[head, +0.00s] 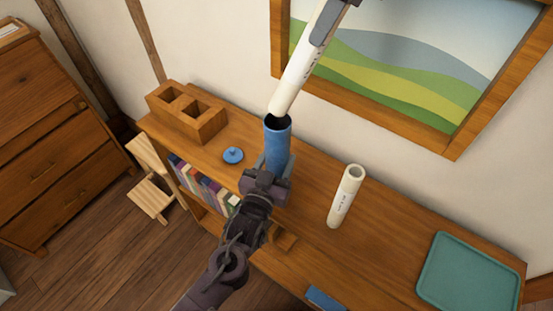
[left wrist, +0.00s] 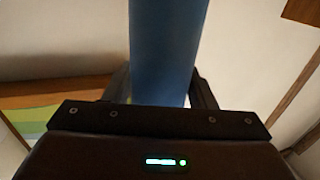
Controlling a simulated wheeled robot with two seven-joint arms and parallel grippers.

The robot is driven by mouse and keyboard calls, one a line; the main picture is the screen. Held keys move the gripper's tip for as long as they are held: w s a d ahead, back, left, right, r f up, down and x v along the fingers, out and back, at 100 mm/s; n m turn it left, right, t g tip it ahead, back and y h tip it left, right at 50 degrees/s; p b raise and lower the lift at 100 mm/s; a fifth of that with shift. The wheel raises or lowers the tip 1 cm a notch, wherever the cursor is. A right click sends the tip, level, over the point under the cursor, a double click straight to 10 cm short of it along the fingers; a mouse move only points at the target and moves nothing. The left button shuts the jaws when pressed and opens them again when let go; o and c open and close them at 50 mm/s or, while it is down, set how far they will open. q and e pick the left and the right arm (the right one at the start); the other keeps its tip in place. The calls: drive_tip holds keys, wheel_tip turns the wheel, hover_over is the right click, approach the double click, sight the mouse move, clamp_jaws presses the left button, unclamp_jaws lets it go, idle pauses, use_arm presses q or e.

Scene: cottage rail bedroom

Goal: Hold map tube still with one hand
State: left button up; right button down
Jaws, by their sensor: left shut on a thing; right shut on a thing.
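The blue map tube (head: 277,148) stands upright on the wooden bookcase top, its dark open mouth facing up. My left gripper (head: 266,178) is shut around its lower part; the left wrist view also shows the tube (left wrist: 165,50) between the fingers. My right gripper (head: 322,22) is at the top of the head view, shut on a white rolled map (head: 297,72). The roll is tilted, its lower end at the tube's mouth; I cannot tell whether it is just above or slightly inside. A blue knobbed lid (head: 233,155) lies left of the tube.
A second white roll (head: 346,197) stands to the right of the tube. A wooden box with compartments (head: 205,129) is at the back left and a green tray (head: 468,272) at the far right. The wall and a framed picture (head: 455,145) are behind.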

sight(323, 49)
drive_tip(key=shift+f, duration=2.35)
drive_tip(key=c, duration=0.9)
unclamp_jaws()
drive_tip(key=v, duration=1.2)
use_arm(q)
drive_tip(key=o, duration=1.2)
drive_tip(key=shift+c, duration=0.2)
